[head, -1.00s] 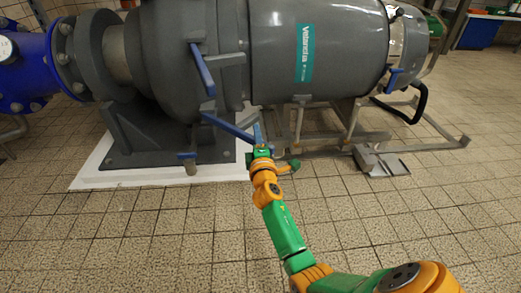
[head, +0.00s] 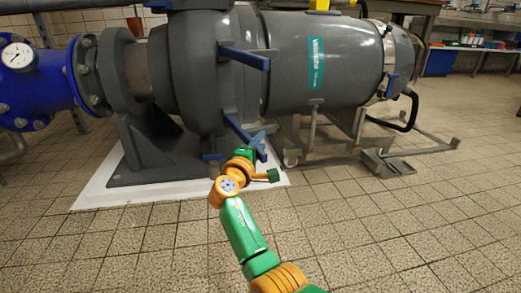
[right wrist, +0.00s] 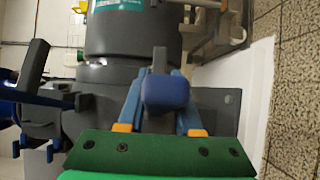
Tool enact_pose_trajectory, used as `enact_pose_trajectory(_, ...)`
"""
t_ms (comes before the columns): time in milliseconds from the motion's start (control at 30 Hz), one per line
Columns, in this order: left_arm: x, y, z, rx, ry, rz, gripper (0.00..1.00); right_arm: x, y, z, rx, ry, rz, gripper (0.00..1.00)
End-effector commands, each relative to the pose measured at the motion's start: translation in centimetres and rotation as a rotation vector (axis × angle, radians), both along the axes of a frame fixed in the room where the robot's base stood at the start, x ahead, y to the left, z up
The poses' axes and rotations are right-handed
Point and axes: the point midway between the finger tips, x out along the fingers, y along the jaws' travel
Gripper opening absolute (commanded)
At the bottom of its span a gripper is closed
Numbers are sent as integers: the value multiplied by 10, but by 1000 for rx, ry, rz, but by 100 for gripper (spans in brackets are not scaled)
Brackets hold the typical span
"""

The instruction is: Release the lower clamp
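The lower clamp's blue lever (head: 238,131) sticks out low from the front of the grey pump, slanting down to the right. My right gripper (head: 258,141) is at the free end of this lever in the head view. In the right wrist view, a blue lever end (right wrist: 166,92) lies in line with the gap between my blue fingers (right wrist: 160,103), which stand apart on either side. It hides part of the fingers, so firm contact cannot be seen. The upper clamp's blue lever (head: 245,58) points right, clear of the gripper. My left gripper is out of view.
The grey pump (head: 205,90) stands on a white plinth (head: 105,196), with a blue pipe and gauge (head: 17,57) at left. A metal frame (head: 385,162) with a pedal lies to the right. The tiled floor in front is clear.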

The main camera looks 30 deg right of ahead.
Motion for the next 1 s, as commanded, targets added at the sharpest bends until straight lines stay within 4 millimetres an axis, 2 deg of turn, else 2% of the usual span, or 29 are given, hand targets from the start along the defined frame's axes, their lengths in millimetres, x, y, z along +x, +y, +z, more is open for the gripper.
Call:
enact_pose_trajectory(400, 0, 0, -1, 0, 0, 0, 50, 2, 2, 1, 0, -1, 3, 0)
enact_pose_trajectory(433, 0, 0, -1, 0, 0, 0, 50, 2, 3, 1, 0, -1, 3, 39)
enact_pose_trajectory(500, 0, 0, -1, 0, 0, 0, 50, 2, 2, 1, 0, -1, 3, 58)
enact_pose_trajectory(533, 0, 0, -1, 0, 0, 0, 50, 1, 2, 1, 0, -1, 2, 64)
enact_pose_trajectory(800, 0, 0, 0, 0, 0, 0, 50, 1, 2, 1, -1, -1, 0, 64)
enact_pose_trajectory(867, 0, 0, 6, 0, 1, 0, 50, -2, 6, 4, -1, 0, 0, 64)
enact_pose_trajectory(1000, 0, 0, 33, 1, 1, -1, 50, -20, 28, 8, 0, 3, 3, 64)
